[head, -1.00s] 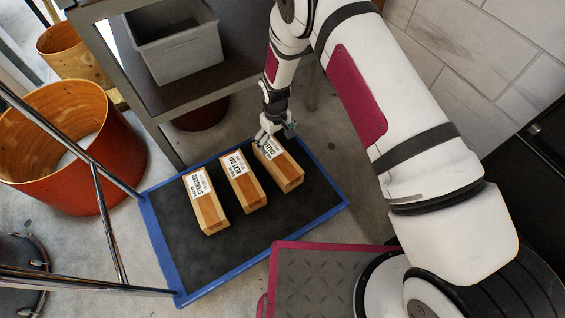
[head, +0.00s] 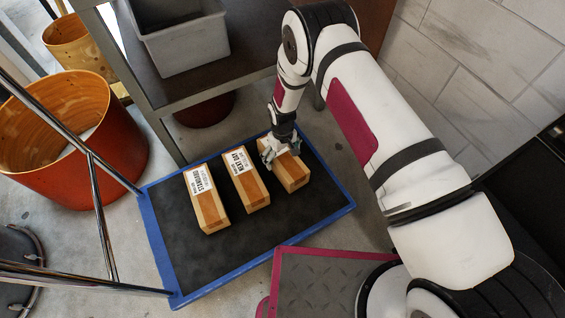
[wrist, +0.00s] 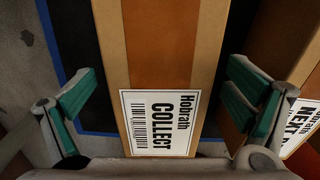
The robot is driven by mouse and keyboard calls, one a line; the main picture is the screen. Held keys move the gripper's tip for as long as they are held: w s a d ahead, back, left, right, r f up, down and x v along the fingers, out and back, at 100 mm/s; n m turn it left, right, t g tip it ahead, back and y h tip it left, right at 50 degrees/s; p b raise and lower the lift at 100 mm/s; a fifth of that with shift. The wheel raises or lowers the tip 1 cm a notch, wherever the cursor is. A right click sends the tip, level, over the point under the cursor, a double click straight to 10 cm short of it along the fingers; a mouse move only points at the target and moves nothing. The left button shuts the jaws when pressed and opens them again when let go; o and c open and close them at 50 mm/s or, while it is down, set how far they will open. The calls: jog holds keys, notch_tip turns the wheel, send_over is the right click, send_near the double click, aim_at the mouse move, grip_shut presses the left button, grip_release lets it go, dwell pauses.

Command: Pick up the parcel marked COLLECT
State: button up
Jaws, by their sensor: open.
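The COLLECT parcel is a brown wooden-looking box (head: 295,176) at the right end of a row of 3 on the mat. Its white label (wrist: 160,122) reads "Hobrath COLLECT" in the wrist view. My gripper (head: 271,157) is over the label end of this parcel. In the wrist view its two teal-padded fingers (wrist: 163,100) are open, one on each side of the parcel, with gaps to its sides. I cannot tell how far down the sides the fingertips reach.
The NEXT DAY parcel (head: 246,183) lies beside it, close to one finger. The STANDARD parcel (head: 208,206) is farther left. All lie on a black mat with a blue border (head: 235,277). A shelf with a grey bin (head: 185,45) stands behind; drum shells (head: 115,150) and chrome stands are left.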

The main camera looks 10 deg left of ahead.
notch_tip(320, 180, down, 2)
jog(key=shift+f+b, duration=0.2)
jog(key=shift+b, duration=0.1)
jog(key=c, duration=2)
jog(key=shift+c, duration=0.2)
jog(key=shift+r, duration=0.15)
